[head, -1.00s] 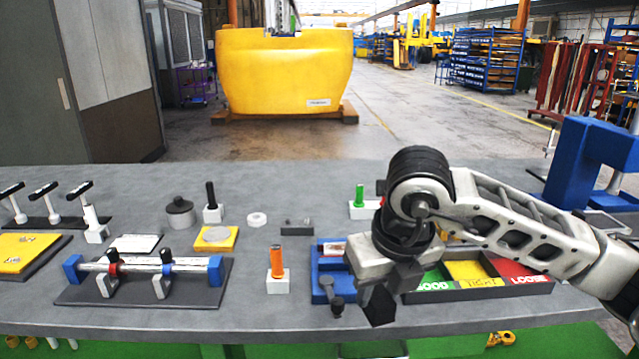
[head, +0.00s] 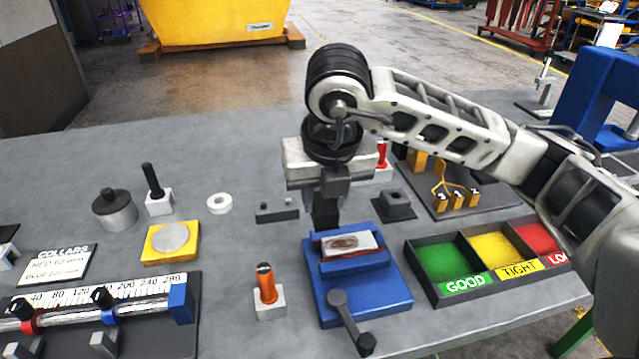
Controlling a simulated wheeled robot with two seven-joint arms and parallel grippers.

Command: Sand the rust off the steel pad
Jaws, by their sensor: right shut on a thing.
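The steel pad (head: 338,246) is a pale plate with a brown oval rust patch. It lies clamped in the blue vise (head: 393,292), face up and uncovered. My right gripper (head: 326,212) points down just behind the vise, near its back left edge. It is shut on a dark block (head: 336,182), mostly hidden among the dark fingers, so its shape and any sanding face are unclear. The gripper looks apart from the pad. My left gripper is not in view.
An orange-handled tool (head: 265,280) stands in a white holder left of the vise. The GOOD/TIGHT/LOOSE tray (head: 428,284) is close on the right. A dark square stand (head: 396,204) is behind the vise.

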